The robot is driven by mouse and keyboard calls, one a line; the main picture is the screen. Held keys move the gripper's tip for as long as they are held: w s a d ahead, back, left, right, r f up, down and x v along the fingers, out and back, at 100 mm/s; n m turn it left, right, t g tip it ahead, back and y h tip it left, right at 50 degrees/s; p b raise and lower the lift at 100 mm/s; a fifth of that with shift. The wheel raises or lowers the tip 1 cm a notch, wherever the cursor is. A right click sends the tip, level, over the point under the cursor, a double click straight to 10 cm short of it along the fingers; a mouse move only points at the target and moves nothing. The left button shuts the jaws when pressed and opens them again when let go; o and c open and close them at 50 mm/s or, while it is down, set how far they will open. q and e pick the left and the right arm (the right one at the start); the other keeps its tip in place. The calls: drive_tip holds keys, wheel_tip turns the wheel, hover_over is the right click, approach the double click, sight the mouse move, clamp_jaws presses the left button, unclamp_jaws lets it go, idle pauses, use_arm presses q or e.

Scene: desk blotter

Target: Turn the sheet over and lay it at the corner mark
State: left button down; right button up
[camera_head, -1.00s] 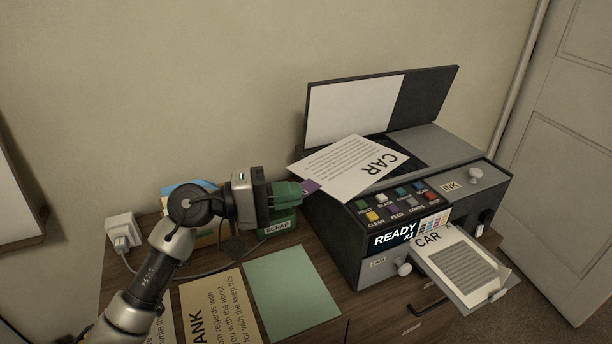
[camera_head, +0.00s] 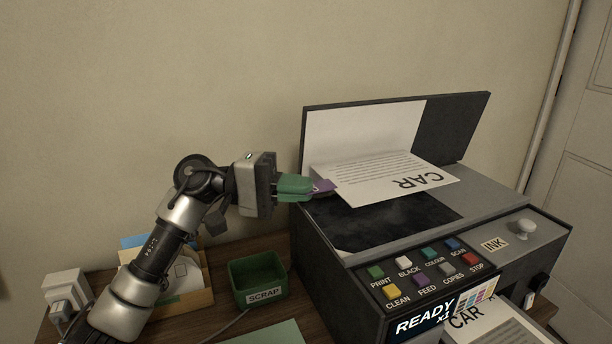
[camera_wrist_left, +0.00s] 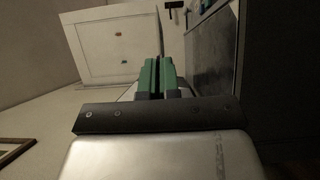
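The white sheet (camera_head: 385,177), printed with CAR and lines of text, is tilted over the dark scanner glass (camera_head: 385,222), printed side showing. My left gripper (camera_head: 308,188), with green fingers, is shut on this tab. Its fingers also show close together in the left wrist view (camera_wrist_left: 158,75). The sheet's text reads upside down in the head view. A small pale patch (camera_head: 344,253) shows at the glass's near left corner; I cannot tell if it is the corner mark. My right gripper is not in view.
The scanner lid (camera_head: 362,130) stands open behind the glass. The button panel (camera_head: 425,272) is in front, with a printed page (camera_head: 490,325) below it. A green scrap box (camera_head: 258,280) and a folder holder (camera_head: 190,290) stand on the desk at left.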

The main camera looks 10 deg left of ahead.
use_arm(q)
drive_tip(key=shift+w, duration=0.35)
wheel_tip(320, 180, down, 8)
drive_tip(key=b, duration=0.3)
drive_tip(key=shift+s+f, duration=0.25)
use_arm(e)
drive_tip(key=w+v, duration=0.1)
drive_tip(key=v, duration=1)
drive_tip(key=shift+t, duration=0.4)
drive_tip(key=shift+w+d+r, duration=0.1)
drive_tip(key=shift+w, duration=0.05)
use_arm(q)
drive_tip(key=c, duration=0.6)
unclamp_jaws()
drive_tip(key=shift+c, duration=0.2)
